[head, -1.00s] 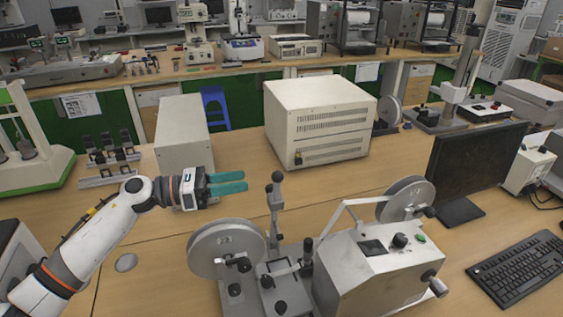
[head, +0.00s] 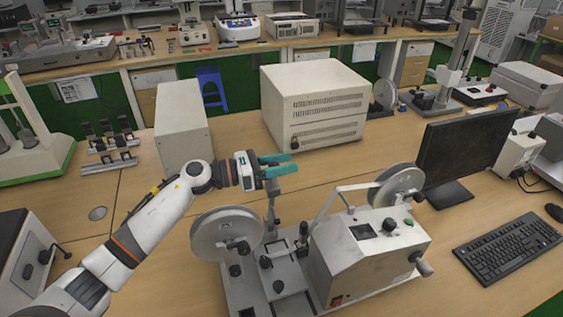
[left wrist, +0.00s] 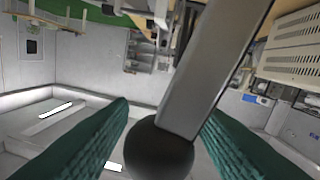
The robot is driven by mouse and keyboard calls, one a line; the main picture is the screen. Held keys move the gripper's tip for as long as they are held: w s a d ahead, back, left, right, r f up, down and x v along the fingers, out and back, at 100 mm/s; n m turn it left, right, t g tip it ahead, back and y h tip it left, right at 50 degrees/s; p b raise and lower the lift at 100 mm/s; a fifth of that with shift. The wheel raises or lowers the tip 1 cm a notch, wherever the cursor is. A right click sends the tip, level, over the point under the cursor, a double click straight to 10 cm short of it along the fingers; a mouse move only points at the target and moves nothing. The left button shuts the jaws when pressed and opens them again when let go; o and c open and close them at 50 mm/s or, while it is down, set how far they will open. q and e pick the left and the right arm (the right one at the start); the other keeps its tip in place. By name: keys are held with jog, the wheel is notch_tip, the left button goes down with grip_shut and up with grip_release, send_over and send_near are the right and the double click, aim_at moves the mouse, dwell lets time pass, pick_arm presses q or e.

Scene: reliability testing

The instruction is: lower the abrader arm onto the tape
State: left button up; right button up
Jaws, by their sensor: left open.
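The abrader machine (head: 365,262) stands on the wooden table, with two grey reels, a crank and a control box. Its abrader arm (head: 272,205) stands upright between the reels, and its top is partly hidden by my left gripper. My left gripper (head: 282,165) is open at the top of the arm, with teal fingers pointing right. In the left wrist view the arm's dark ball knob (left wrist: 160,148) lies between the open teal fingers, with a grey bar leading away from it. The tape cannot be made out clearly. My right gripper is not in view.
A large white vented box (head: 315,110) and a smaller white box (head: 182,125) stand behind the gripper. A monitor (head: 465,160) and keyboard (head: 508,245) are to the right. Bare table lies left of the near reel (head: 225,233).

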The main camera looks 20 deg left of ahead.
pick_arm(q)
jog(key=shift+c, duration=0.6)
grip_shut()
jog(key=s+d+f+m+b, duration=0.3)
jog(key=s+f+b, duration=0.1)
jog(key=s, duration=0.1)
jog(key=s+d+f+m+b, duration=0.3)
jog(key=s+f, duration=0.2)
jog(key=s+d+f+m+b, duration=0.3)
jog(key=s+d+f+b, duration=0.1)
jog(key=s+f, duration=0.1)
jog(key=shift+f+m+y+b, duration=0.25)
jog(key=shift+m+y+b, duration=0.05)
jog(key=shift+m+y, duration=0.1)
jog(key=f+b, duration=0.1)
jog(key=f, duration=0.1)
jog(key=s+f+m+b, duration=0.1)
jog(key=f, duration=0.1)
jog(key=d+f+m+b, duration=0.1)
jog(key=f+b, duration=0.1)
jog(key=shift+s+d, duration=0.1)
jog(key=shift+s, duration=0.25)
jog(key=shift+s+d+f+b, duration=0.1)
jog(key=shift+f+b, duration=0.5)
jog(key=shift+f, duration=0.15)
